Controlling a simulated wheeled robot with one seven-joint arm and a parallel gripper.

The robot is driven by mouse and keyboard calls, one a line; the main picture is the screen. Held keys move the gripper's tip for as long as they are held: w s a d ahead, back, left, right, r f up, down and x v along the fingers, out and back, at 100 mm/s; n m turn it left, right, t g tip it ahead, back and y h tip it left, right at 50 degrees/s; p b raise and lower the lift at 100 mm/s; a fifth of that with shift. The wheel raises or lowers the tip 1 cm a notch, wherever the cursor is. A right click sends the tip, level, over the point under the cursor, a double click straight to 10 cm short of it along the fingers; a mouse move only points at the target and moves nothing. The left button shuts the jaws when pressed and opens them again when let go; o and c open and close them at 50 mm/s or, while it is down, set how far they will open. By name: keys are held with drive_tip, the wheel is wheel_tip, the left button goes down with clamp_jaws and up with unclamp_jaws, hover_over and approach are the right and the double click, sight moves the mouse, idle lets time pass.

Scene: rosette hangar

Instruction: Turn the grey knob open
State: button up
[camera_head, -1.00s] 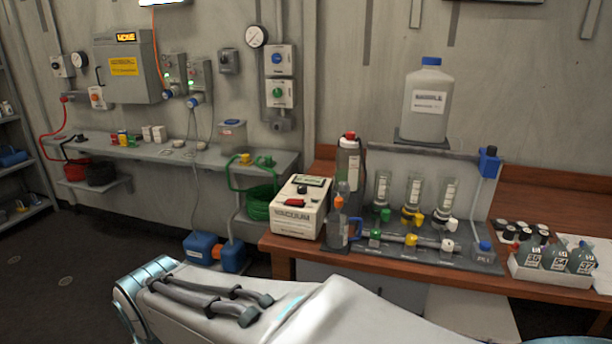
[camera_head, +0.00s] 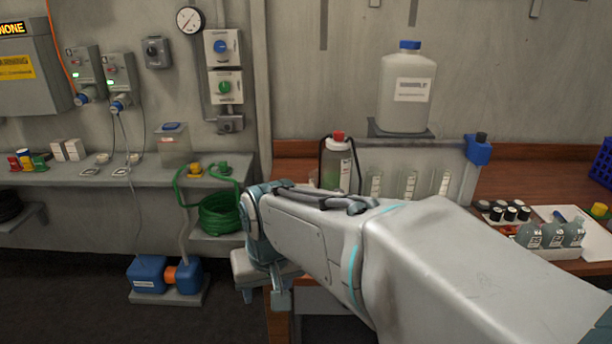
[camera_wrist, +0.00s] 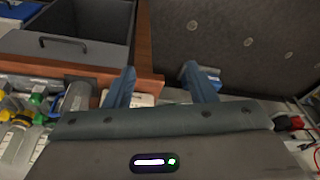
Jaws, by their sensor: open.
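No knob that is clearly grey can be picked out for certain. A small grey wall box (camera_head: 158,52) carries a dark round knob, too small to read its setting. To its right, wall panels hold a blue knob (camera_head: 221,47) and a green knob (camera_head: 224,87). My gripper (camera_wrist: 160,85) is open and empty, its two fingers apart in the wrist view. In the head view, it hangs low at the bench's left end, pointing down, well below and right of the wall box. My arm hides much of the bench rig with its valves.
A wooden bench (camera_head: 540,175) stands at right with a white bottle (camera_head: 407,95) above it and small flasks (camera_head: 548,236). A grey shelf (camera_head: 120,176), a green hose coil (camera_head: 220,213) and a blue pump (camera_head: 148,275) lie left. Floor at front left is clear.

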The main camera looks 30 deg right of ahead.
drive_tip(key=w+d+r+m+p, duration=0.3)
drive_tip(key=w+d+r+m, duration=0.25)
drive_tip(key=w+d, duration=0.4)
drive_tip(key=m+g+h+p, duration=0.2)
drive_tip(key=m+h+p, duration=0.2)
drive_tip(key=m, duration=0.4)
approach(338, 189)
drive_tip(key=shift+n, duration=0.25)
drive_tip(key=p+x, duration=0.1)
drive_tip(key=x, duration=0.1)
drive_tip(key=s+x, duration=0.1)
drive_tip(key=x, duration=0.2)
drive_tip(key=p+x, duration=0.1)
drive_tip(key=x, duration=0.2)
drive_tip(key=shift+s+a+f+p, duration=0.15)
drive_tip(key=shift+a+f+p, duration=0.1)
drive_tip(key=shift+f+p, duration=0.1)
drive_tip(key=c, duration=1)
